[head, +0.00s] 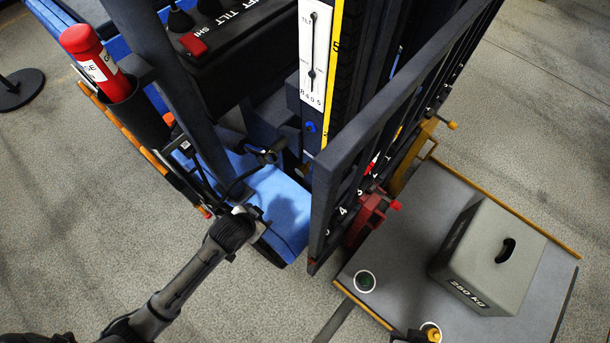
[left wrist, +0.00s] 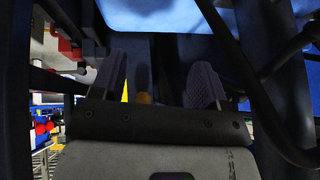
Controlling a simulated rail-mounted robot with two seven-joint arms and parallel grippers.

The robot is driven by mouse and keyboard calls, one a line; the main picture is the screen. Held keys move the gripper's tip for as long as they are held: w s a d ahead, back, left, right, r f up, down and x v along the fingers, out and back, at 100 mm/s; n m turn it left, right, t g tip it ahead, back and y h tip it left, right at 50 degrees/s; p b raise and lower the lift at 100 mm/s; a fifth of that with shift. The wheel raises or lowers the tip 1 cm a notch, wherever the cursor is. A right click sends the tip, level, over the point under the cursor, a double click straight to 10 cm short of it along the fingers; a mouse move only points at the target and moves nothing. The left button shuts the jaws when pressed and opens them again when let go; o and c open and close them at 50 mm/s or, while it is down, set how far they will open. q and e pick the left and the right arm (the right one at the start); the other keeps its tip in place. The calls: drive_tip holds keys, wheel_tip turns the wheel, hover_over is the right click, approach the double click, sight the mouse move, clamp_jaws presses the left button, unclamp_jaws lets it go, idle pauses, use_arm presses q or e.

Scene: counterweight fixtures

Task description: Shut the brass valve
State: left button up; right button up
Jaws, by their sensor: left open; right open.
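The brass valve is not clear in the head view. In the left wrist view a small brass-coloured piece (left wrist: 145,98) shows between my left gripper's fingers (left wrist: 158,85); most of it is hidden by the gripper body, and I cannot tell if it is the valve. The two pale purple-grey fingers stand well apart, so the left gripper is open. In the head view my left arm reaches from the lower left to the blue base of the lift truck; its fingertips are hard to make out. My right gripper (head: 412,337) barely shows at the bottom edge and is open.
The lift truck's dark mast frame (head: 345,140) stands right of my left arm, above its blue base (head: 275,205). A red cylinder (head: 88,52) stands upper left.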

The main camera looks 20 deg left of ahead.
use_arm(q)
drive_tip(key=w+d+f+n+t+h, duration=0.1)
drive_tip(key=w+f+t+h, duration=0.25)
drive_tip(key=f, duration=0.25)
drive_tip(key=n+t+h, duration=0.2)
drive_tip(key=t+h, duration=0.1)
drive_tip(key=t, duration=0.4)
approach(300, 174)
drive_tip(key=shift+y, duration=0.25)
drive_tip(key=b+x, duration=0.2)
drive_tip(key=x, duration=1)
drive_tip(key=shift+w+d, duration=0.1)
drive_tip(key=shift+c, duration=0.5)
drive_tip(key=c, duration=0.8)
drive_tip(key=shift+c, duration=0.2)
